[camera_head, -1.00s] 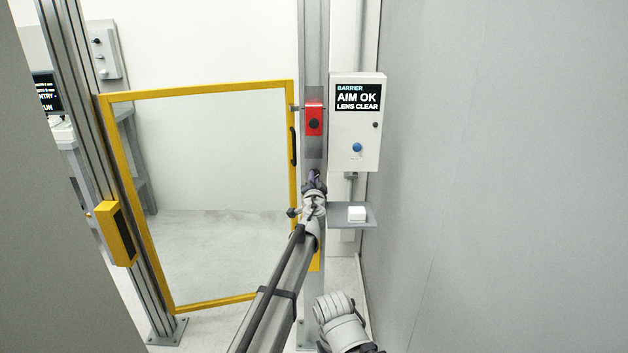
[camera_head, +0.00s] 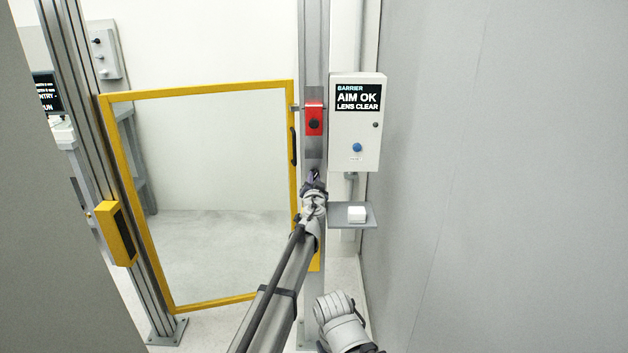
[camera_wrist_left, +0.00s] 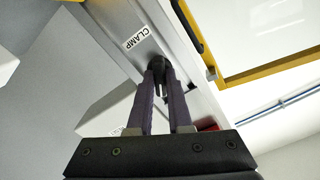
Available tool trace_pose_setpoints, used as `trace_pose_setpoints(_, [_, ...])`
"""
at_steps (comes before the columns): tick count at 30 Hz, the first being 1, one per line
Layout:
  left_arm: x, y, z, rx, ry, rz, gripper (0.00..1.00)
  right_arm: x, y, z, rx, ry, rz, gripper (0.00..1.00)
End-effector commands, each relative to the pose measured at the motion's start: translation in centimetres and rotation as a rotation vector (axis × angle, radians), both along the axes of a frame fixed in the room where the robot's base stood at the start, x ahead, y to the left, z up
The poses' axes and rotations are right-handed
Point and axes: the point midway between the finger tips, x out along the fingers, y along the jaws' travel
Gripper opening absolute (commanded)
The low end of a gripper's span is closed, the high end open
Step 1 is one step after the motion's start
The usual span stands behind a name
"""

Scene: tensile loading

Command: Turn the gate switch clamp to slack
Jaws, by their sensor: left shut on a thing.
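The gate switch clamp (camera_wrist_left: 158,65) is a small dark knob on the grey metal post, beside a "CLAMP" label (camera_wrist_left: 137,38) in the left wrist view. My left gripper (camera_wrist_left: 160,78) is shut on the clamp, with a dark finger on each side of it. In the head view, my left gripper (camera_head: 315,178) is at the post below the red gate switch (camera_head: 314,118) and hides most of the clamp. How far the clamp is turned cannot be told. My right gripper is not in view.
The yellow-framed gate (camera_head: 198,88) stands left of the post (camera_head: 314,50). A barrier box (camera_head: 345,158) reading "AIM OK, LENS CLEAR" is to the right. Below it is a grey shelf (camera_head: 345,222) with a white block (camera_head: 357,214). A grey wall closes the right side.

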Motion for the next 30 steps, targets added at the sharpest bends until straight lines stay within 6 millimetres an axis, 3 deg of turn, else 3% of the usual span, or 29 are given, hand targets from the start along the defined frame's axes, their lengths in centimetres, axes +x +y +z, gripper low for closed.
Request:
trace_pose_setpoints(6, [-0.1,0.0,0.0,0.0,0.0,0.0,0.0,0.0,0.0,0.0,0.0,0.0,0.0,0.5])
trace_pose_setpoints(7, [-0.1,0.0,0.0,0.0,0.0,0.0,0.21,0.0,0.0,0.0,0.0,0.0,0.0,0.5])
trace_pose_setpoints(14, [-0.1,0.0,0.0,0.001,0.0,0.0,0.47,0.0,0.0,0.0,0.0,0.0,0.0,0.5])
trace_pose_setpoints(23, [-0.2,0.0,0.0,0.001,0.0,0.0,0.47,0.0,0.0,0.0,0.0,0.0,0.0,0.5])
trace_pose_setpoints(30, [-2.3,0.0,0.0,0.001,0.0,0.0,0.47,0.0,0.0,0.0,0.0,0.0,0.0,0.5])
